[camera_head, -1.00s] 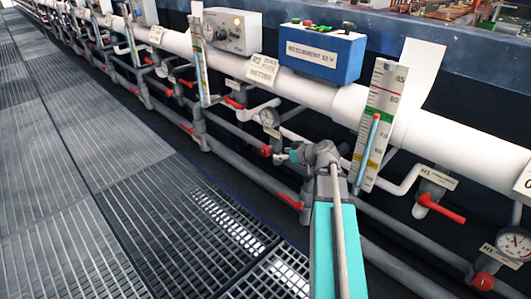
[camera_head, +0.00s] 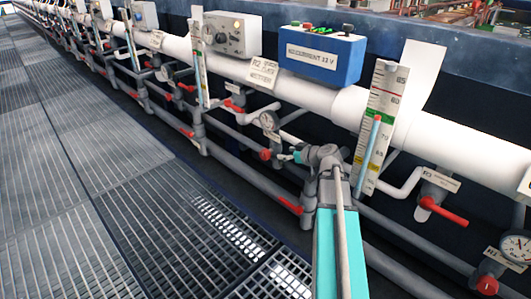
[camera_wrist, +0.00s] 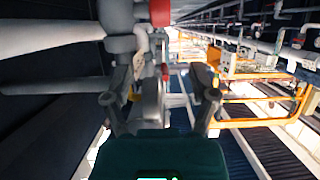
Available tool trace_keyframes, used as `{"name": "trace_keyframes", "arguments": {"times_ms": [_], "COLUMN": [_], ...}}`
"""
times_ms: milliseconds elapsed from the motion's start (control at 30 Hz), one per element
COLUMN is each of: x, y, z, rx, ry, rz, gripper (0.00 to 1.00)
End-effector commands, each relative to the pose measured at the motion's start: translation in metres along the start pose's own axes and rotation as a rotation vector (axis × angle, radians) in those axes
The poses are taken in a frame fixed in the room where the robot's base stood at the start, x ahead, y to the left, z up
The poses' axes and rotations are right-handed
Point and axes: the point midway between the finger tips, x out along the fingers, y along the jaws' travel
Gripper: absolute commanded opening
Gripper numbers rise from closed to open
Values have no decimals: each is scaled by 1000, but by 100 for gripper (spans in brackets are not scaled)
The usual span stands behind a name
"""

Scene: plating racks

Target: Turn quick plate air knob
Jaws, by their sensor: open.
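A small red knob (camera_head: 265,154) sits on the grey pipework below a round gauge (camera_head: 268,120), left of centre in the head view. I cannot read a label that names it as the quick plate air knob. My gripper (camera_head: 285,157) is just right of this knob, small and partly hidden by my wrist. In the wrist view my gripper (camera_wrist: 165,93) has its two fingers spread. A grey rounded fitting (camera_wrist: 152,100) shows between them; contact cannot be told. A red part (camera_wrist: 160,12) shows farther up the pipe there.
A tall level scale (camera_head: 378,125) stands right of my wrist. Red valve handles (camera_head: 443,211) and another red knob (camera_head: 487,285) line the pipes. A blue control box (camera_head: 322,55) sits above the white pipe (camera_head: 350,107). The grated floor (camera_head: 110,190) is clear on the left.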

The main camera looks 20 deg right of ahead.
Motion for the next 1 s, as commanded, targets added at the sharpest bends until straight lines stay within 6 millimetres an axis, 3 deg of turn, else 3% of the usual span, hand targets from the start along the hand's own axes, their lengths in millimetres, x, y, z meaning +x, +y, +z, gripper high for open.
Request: {"name": "trace_keyframes", "arguments": {"times_ms": [600,800,1000], "x": [93,114,122], "y": [0,0,-1], "z": [2,1,0], "rx": [-1,0,1], "ry": [0,0,0], "rz": [-3,-2,-2], "gripper": [74,74,74]}}
